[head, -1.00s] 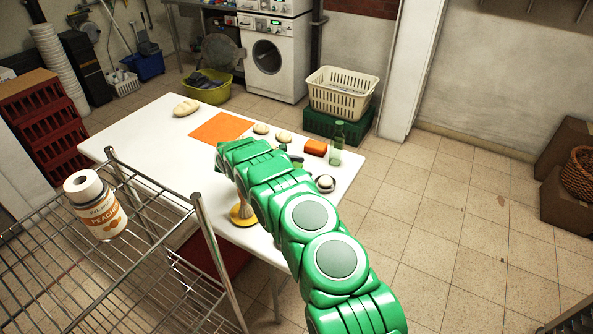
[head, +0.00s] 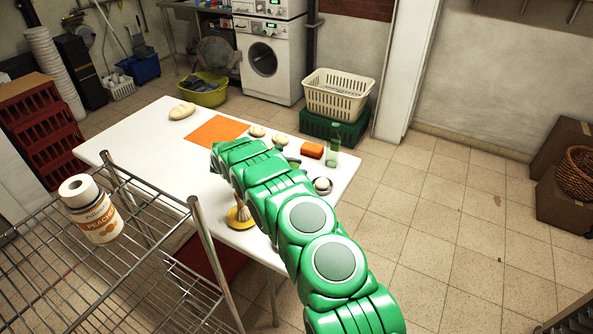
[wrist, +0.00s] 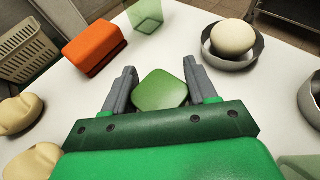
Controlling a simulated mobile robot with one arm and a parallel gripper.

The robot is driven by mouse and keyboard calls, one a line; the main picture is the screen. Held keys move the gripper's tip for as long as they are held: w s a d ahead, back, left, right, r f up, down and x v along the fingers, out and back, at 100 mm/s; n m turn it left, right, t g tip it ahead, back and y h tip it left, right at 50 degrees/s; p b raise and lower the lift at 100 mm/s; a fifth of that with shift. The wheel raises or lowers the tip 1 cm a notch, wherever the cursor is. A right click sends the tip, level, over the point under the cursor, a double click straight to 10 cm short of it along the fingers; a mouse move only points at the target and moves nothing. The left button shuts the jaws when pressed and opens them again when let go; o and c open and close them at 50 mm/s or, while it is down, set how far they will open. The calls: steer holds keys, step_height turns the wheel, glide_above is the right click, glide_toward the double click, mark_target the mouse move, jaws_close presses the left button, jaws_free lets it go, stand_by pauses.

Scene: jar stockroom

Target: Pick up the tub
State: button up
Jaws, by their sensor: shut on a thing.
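The tub seems to be the green, rounded-square thing (wrist: 161,90) in the wrist view, on or just above the white table. My gripper (wrist: 158,68) has one grey finger on each side of it and is shut on it. Its sides are mostly hidden by the gripper. I cannot tell whether it is lifted. In the head view my green arm reaches over the table and hides the gripper and most of what is near it.
A yellow dish with a brush (head: 240,216) is near the edge. A wire rack (head: 120,262) stands front left.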

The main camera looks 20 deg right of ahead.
mark_target(297, 164)
step_height(297, 164, up, 17)
stand_by(0.4)
